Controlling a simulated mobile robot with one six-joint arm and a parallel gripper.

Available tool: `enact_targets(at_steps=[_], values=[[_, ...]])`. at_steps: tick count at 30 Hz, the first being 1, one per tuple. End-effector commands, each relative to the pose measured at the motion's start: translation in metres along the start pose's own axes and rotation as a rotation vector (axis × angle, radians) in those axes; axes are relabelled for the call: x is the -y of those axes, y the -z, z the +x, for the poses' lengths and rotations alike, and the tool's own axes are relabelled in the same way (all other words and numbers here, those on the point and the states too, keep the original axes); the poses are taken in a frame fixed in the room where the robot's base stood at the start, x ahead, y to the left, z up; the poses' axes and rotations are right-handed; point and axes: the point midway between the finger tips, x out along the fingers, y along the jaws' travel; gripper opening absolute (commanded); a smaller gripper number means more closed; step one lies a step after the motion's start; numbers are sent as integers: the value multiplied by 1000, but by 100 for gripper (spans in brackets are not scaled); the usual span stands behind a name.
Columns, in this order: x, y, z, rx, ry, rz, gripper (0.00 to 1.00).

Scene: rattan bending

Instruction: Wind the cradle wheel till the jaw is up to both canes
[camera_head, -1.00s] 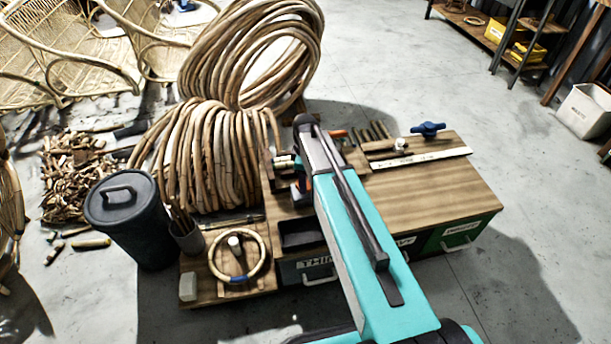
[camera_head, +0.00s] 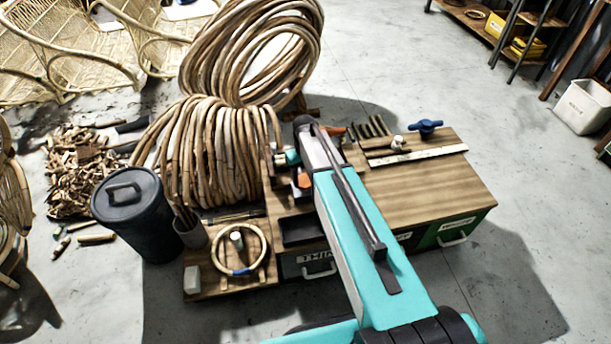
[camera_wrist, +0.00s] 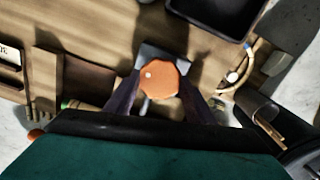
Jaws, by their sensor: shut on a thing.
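The orange lobed wheel (camera_wrist: 160,78) sits on a grey metal part (camera_wrist: 150,53) at the wooden bench top. In the wrist view my gripper (camera_wrist: 160,88) has one dark finger on each side of the wheel and is shut on it. In the head view an orange part (camera_head: 303,178) shows beside the end of my arm, which hides most of the cradle. I cannot make out the jaw or the two canes at the cradle, nor any gap between them.
Large rattan coils (camera_head: 215,150) stand close behind and left of my gripper. A black tray (camera_head: 302,230) is set in the bench near side. A blue-handled clamp (camera_head: 425,127) stands at the back right. A dark lidded bin (camera_head: 140,215) stands left.

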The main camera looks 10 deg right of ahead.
Motion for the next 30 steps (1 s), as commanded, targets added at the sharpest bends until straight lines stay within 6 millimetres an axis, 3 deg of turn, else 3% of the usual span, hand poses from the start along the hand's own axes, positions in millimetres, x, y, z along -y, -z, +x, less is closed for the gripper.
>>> enact_targets(at_steps=[12, 27, 28, 30], values=[[0, 0, -1, 0, 0, 222, 27], [0, 0, 0, 0, 0, 249, 27], [0, 0, 0, 0, 0, 249, 51], [0, 0, 0, 0, 0, 249, 62]])
